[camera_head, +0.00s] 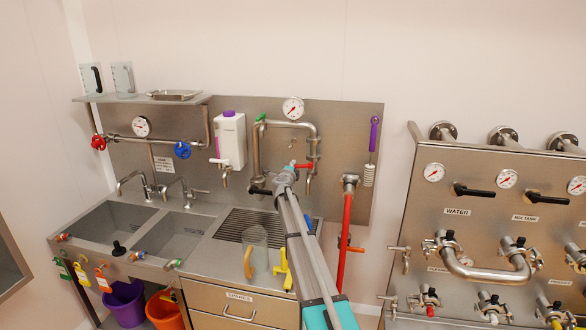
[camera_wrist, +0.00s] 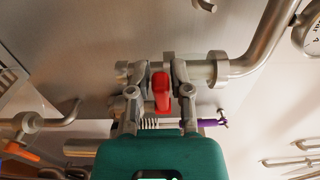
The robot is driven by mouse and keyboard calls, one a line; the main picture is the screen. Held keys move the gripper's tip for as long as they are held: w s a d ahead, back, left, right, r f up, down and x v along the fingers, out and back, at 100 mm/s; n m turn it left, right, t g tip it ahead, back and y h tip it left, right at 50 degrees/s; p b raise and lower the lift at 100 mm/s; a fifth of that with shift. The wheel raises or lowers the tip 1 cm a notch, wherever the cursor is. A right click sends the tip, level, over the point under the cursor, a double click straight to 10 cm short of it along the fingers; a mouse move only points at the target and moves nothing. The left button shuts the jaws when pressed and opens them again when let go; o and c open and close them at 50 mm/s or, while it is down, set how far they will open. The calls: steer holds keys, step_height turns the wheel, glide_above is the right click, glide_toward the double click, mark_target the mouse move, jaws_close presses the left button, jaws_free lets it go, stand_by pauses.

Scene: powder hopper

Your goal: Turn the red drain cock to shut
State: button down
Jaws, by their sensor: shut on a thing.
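The red drain cock (camera_head: 304,166) is a lever on the right-hand downpipe of the looped steel pipe (camera_head: 313,145) on the steel back panel. In the head view its lever points left from the downpipe, roughly crosswise to it. In the wrist view the red lever (camera_wrist: 161,92) stands between my two fingers, with the steel pipe (camera_wrist: 212,68) behind it. My gripper (camera_head: 292,167) is at the lever; in the wrist view my gripper (camera_wrist: 158,88) has one finger on each side and is shut on it. The contact faces are partly hidden.
A white dispenser (camera_head: 231,139) hangs left of the pipe loop, and a purple-handled brush (camera_head: 373,135) hangs right. A red hose (camera_head: 346,225) runs down beside my arm. A clear jug (camera_head: 256,252) stands below. A valve panel (camera_head: 480,235) fills the right side.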

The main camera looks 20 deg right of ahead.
steer(key=shift+w+d, duration=0.25)
steer(key=shift+w, duration=0.6)
steer(key=shift+w+d, duration=0.35)
steer(key=shift+w, duration=0.15)
steer(key=c, duration=0.5)
jaws_free()
steer(key=shift+s, duration=0.15)
steer(key=shift+v, duration=4.4)
